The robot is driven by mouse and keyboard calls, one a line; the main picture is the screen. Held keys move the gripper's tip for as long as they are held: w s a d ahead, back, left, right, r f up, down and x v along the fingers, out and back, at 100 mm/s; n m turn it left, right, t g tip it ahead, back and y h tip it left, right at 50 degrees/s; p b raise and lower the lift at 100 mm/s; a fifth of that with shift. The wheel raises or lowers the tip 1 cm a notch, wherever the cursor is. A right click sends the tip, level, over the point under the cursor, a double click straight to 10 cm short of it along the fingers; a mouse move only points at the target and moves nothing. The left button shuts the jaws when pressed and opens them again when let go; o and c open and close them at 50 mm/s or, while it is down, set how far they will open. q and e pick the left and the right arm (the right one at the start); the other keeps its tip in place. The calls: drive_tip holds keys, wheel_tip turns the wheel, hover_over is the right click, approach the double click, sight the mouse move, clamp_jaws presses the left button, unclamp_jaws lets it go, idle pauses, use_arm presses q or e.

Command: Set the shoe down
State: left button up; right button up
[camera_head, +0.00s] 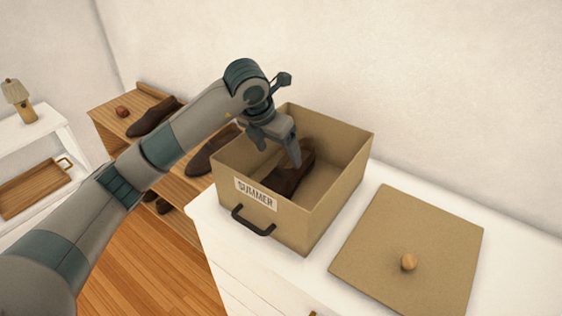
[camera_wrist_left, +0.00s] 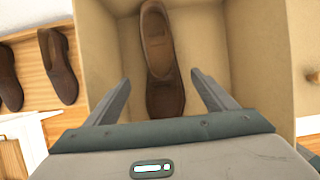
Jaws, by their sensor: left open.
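A dark brown shoe (camera_head: 290,176) lies inside the tan box labelled SUMMER (camera_head: 328,205), which stands on the white dresser. In the left wrist view the shoe (camera_wrist_left: 159,50) rests on the box floor, its near end between the fingers and apart from both. My left gripper (camera_head: 280,155) reaches down into the box, above the shoe; in the wrist view its fingers (camera_wrist_left: 160,85) are spread wide and hold nothing. Part of the shoe is hidden behind the gripper in the head view. My right gripper is not in view.
The box's flat lid (camera_head: 385,225) with a round knob lies on the dresser (camera_head: 510,270) to the right. A wooden shoe rack (camera_head: 100,112) with several brown shoes stands behind my left arm. A white shelf (camera_head: 45,125) with a lamp and wooden tray is at far left.

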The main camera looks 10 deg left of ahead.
use_arm(q)
drive_tip(key=shift+s+r, duration=0.2)
drive_tip(key=shift+r, duration=0.25)
drive_tip(key=shift+a, duration=0.1)
